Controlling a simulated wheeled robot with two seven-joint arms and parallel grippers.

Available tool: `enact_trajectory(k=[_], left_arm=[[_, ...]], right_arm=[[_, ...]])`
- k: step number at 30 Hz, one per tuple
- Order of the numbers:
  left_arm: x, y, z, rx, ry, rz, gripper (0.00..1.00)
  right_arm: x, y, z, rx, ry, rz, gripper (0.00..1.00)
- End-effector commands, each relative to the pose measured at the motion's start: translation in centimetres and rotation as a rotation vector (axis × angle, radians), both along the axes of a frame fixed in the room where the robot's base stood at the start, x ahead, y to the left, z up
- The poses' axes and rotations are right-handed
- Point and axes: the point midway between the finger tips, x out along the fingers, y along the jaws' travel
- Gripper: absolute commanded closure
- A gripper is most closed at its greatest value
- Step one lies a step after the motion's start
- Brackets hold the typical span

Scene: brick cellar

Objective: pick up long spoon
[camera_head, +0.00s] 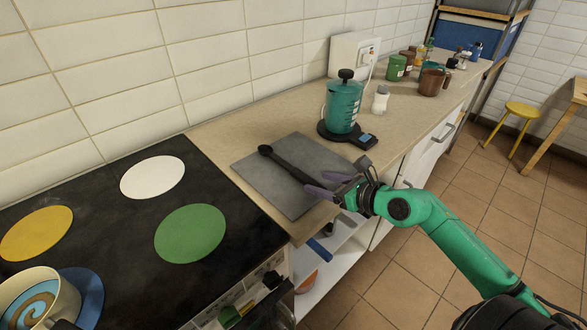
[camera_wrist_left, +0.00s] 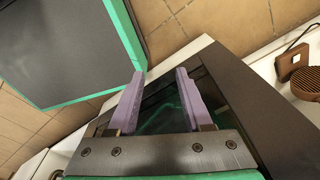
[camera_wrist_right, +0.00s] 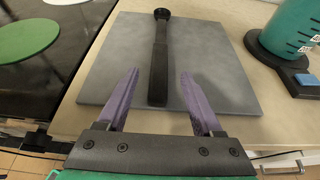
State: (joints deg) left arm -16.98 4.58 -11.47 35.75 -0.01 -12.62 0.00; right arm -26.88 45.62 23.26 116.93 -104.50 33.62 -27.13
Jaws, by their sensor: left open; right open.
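A long black spoon (camera_head: 290,165) lies on a grey board (camera_head: 258,179) on the counter. In the right wrist view the spoon (camera_wrist_right: 159,60) points away from me, its round head at the far end, on the grey board (camera_wrist_right: 205,55). My right gripper (camera_head: 318,184) is open and empty at the board's front edge, near the spoon's handle end. In the right wrist view its two purple fingers (camera_wrist_right: 160,98) stand apart on either side of the handle, not touching it. My left gripper (camera_wrist_left: 158,90) shows only in the left wrist view, open and empty, away from the spoon.
A teal canister (camera_head: 342,104) on a black scale stands behind the board. A white shaker (camera_head: 380,99) is to its right. A dark stovetop (camera_head: 105,250) with coloured discs and a cup (camera_head: 68,302) is at left. Shelves lie below the counter.

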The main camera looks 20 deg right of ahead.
Motion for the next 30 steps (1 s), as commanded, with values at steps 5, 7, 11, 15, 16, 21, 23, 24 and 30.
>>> enact_trajectory(k=[5,7,11,15,16,21,23,24,30], left_arm=[[-0.1,0.0,1.1,0.000,0.001,0.000,0.50],[-0.2,0.0,1.1,0.001,0.003,0.000,0.50],[-0.2,0.0,1.1,0.001,0.003,0.000,0.50],[-0.3,0.0,1.0,0.001,0.005,0.000,0.50],[-0.3,0.1,1.0,0.001,0.005,0.000,0.50],[-0.5,0.1,1.0,0.002,0.008,0.000,0.50],[-0.5,0.1,1.0,0.002,0.008,0.000,0.50],[-0.5,0.1,1.0,0.002,0.008,0.000,0.50],[-0.5,0.1,1.1,0.002,0.008,0.000,0.50]], right_arm=[[2.8,1.0,-0.8,0.004,-0.003,-0.002,0.32],[3.5,1.3,-1.2,0.003,-0.002,-0.001,0.32],[3.8,1.4,-1.6,0.000,-0.001,0.000,0.32],[3.8,1.4,-1.7,0.001,0.000,0.001,0.40],[3.8,1.4,-1.7,0.001,0.000,0.001,0.52],[3.8,1.4,-1.6,0.001,0.000,0.001,1.00],[3.8,1.4,-1.6,0.002,-0.001,0.001,1.00],[3.7,1.4,-1.6,0.002,-0.001,0.001,1.00],[3.8,1.4,-1.4,0.002,-0.001,0.001,1.00]])
